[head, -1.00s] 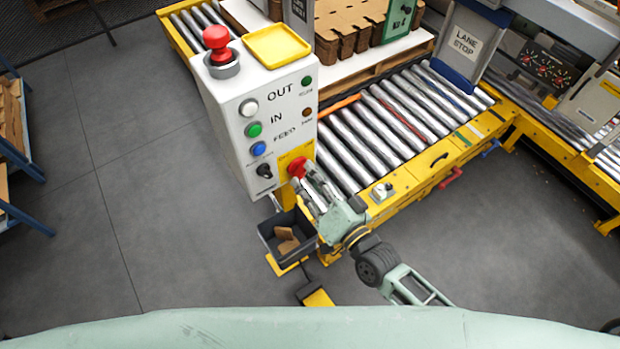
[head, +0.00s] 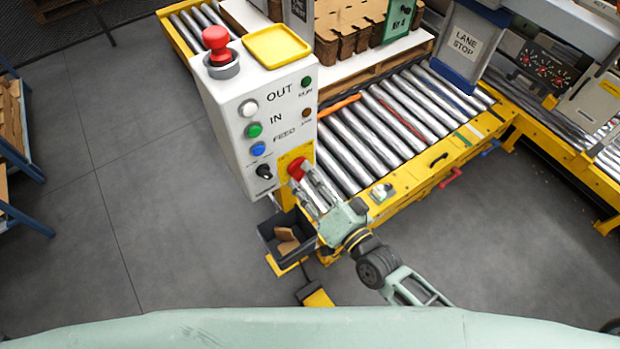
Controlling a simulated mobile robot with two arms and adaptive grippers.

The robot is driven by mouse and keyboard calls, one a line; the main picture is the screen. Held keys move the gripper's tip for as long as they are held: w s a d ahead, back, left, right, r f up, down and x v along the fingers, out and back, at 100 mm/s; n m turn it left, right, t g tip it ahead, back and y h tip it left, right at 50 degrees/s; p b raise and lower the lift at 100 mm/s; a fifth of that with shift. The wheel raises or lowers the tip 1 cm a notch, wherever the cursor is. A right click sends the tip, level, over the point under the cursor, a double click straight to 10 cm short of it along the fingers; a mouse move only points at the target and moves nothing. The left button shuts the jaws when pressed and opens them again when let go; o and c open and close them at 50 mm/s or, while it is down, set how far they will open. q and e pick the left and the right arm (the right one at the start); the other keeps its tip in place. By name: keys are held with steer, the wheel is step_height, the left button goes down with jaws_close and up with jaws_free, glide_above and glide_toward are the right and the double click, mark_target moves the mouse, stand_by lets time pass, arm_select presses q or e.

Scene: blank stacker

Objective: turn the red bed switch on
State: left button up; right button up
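A red knob (head: 297,168) sits on a yellow plate at the lower right of the white control box's front face; I take it as the red bed switch. My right gripper (head: 304,174) reaches up to it from the lower right, its fingertips at the knob. The fingers are spaced apart and partly cover the knob and plate. I cannot tell whether they press on the knob or which way it is turned. My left gripper is not in view.
The white control box (head: 237,120) also carries white, green and blue buttons, a black selector (head: 264,171), a red mushroom button (head: 216,40) and a yellow tray (head: 276,44). A roller conveyor (head: 385,120) lies to the right. A dark bin (head: 270,229) is below.

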steer(key=v, duration=1.1)
steer(key=shift+s+d, duration=0.2)
steer(key=shift+s, duration=0.05)
steer(key=shift+f, duration=0.1)
steer(key=s+d+f+n+g+h, duration=0.15)
steer(key=d+f, duration=0.25)
steer(key=f, duration=0.5)
steer(key=s+d+f+g+h, duration=0.1)
steer(key=d+f+g+h, duration=0.15)
steer(key=f, duration=0.75)
steer(key=s+d+f+n+g+h, duration=0.15)
steer(key=d+f, duration=0.25)
steer(key=f, duration=0.5)
steer(key=s+d+f+g+h+b, duration=0.1)
steer(key=s+d+f+g+h, duration=0.3)
steer(key=s+f, duration=0.75)
steer(key=s+d+f+n+g, duration=0.1)
steer(key=s+f+g, duration=0.3)
steer(key=s+f, duration=0.4)
steer(key=s, duration=0.6)
steer(key=shift+s+d+n+b, duration=0.3)
steer(key=shift+d+n+b, duration=0.05)
steer(key=shift+d+n, duration=0.05)
steer(key=shift+g+h, duration=0.25)
